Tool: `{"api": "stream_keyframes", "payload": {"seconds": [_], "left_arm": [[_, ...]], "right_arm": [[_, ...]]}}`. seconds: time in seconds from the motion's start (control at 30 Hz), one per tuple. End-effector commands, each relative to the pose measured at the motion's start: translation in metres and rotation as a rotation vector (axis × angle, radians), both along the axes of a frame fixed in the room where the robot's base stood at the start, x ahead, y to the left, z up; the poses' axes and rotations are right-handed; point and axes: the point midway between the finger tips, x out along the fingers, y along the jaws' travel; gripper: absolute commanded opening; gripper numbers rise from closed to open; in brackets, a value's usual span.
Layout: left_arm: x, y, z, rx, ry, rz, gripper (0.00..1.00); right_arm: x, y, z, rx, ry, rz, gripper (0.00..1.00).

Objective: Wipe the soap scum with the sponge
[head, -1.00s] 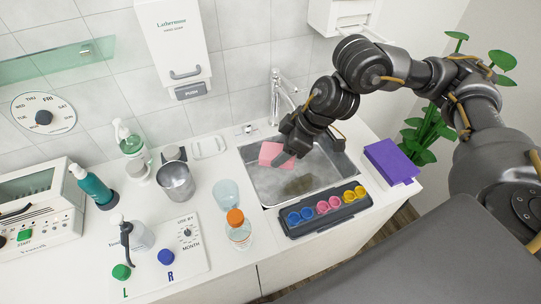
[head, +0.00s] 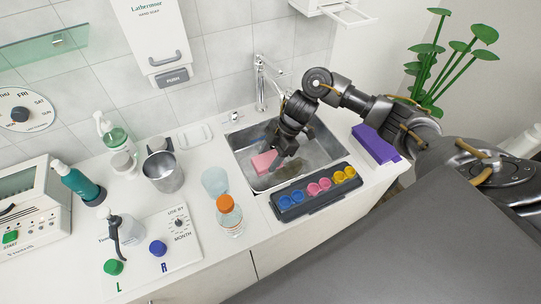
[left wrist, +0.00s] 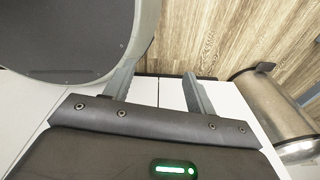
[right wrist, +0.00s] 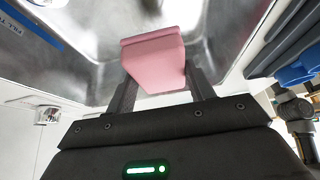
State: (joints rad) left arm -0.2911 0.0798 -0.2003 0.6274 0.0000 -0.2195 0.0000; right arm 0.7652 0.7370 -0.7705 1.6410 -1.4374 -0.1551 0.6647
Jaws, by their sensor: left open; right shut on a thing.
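The pink sponge (head: 264,162) is held in my right gripper (head: 277,157), low inside the metal sink (head: 239,144). In the right wrist view the sponge (right wrist: 155,62) sits between the two fingers (right wrist: 160,92). A dull brownish patch, the soap scum (head: 291,172), shows on the sink floor to the right of the sponge; the gripper partly covers that area. I cannot tell whether the sponge touches the sink floor. My left gripper (left wrist: 158,86) is open and empty in the left wrist view, and is outside the head view.
A tray of coloured cups (head: 316,190) lies along the sink's front edge. A tap (head: 262,80) stands behind it and a purple block (head: 375,144) to its right. An orange-capped bottle (head: 229,215), a clear cup (head: 214,181) and a metal jug (head: 163,172) stand left.

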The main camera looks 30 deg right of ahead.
Motion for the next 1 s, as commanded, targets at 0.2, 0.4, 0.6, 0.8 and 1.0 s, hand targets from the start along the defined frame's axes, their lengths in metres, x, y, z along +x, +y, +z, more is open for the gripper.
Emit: {"api": "stream_keyframes", "payload": {"seconds": [0.2, 0.4, 0.6, 0.8, 1.0], "left_arm": [[-0.014, 0.001, -0.002, 0.001, 0.019, 0.000, 0.56], [-0.014, 0.001, -0.012, 0.002, 0.020, 0.000, 0.56], [-0.013, 0.001, -0.031, 0.002, 0.019, 0.000, 0.56], [-0.011, 0.001, -0.054, 0.002, 0.017, 0.000, 0.56], [-0.011, 0.001, -0.067, 0.002, 0.017, 0.000, 0.56]], "right_arm": [[0.000, -0.001, -0.003, 0.000, -0.003, 0.005, 0.35], [-0.001, -0.001, -0.012, 0.000, -0.002, 0.004, 0.35], [0.000, -0.001, -0.030, 0.000, -0.002, 0.004, 0.35], [0.000, -0.001, -0.050, 0.000, -0.003, 0.004, 0.35], [0.000, -0.001, -0.061, 0.001, -0.003, 0.004, 0.35]]}}
